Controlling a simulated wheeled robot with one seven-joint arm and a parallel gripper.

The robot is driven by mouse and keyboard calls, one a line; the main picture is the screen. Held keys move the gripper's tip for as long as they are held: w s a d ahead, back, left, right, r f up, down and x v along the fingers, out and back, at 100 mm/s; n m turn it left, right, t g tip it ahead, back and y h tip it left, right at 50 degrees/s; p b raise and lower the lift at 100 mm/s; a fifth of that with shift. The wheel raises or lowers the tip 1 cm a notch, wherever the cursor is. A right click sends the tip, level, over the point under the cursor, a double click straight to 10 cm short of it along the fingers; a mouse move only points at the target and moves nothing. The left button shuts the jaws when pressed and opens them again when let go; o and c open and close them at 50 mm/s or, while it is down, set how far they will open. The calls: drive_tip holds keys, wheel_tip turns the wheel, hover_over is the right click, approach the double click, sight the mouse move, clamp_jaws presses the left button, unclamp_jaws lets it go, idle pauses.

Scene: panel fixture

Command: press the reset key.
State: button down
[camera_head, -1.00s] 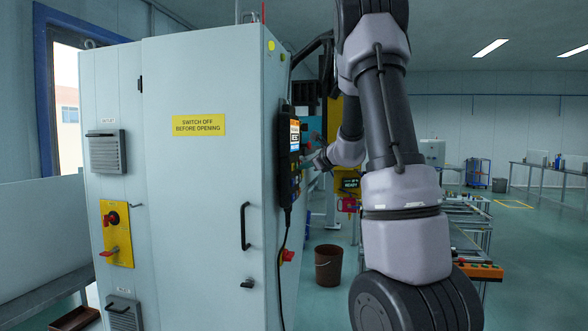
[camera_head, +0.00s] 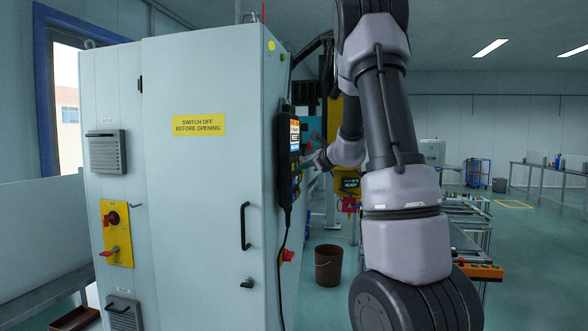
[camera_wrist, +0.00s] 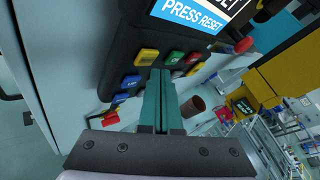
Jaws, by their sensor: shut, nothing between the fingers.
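The control pendant (camera_head: 284,165) hangs on the right side of the cabinet, its lit screen (camera_head: 294,135) facing right. In the wrist view the screen (camera_wrist: 197,12) reads "PRESS RESET". I cannot read which is the reset key. My gripper (camera_wrist: 160,73) is shut and empty, its tips over the keypad between the key columns. The fingers hide some keys; contact cannot be told.
The grey cabinet (camera_head: 205,190) stands left of my arm, with a black door handle (camera_head: 245,226). A yellow post and a small "READY" display (camera_head: 349,183) are behind the pendant. A brown bin (camera_head: 328,265) stands on the floor. Conveyor benches (camera_head: 470,222) are at right.

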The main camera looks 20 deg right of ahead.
drive_tip(key=shift+w+a, duration=0.1)
drive_tip(key=shift+a, duration=0.05)
drive_tip(key=shift+w+a, duration=0.15)
drive_tip(key=shift+a, duration=0.05)
drive_tip(key=shift+w+a, duration=0.25)
drive_tip(key=shift+a, duration=0.1)
idle(1.0)
drive_tip(key=shift+s+d, duration=0.5)
drive_tip(key=shift+d, duration=0.2)
drive_tip(key=shift+s+d, duration=0.7)
drive_tip(key=shift+d, duration=0.35)
drive_tip(key=shift+s+d, duration=0.7)
drive_tip(key=shift+d, duration=0.3)
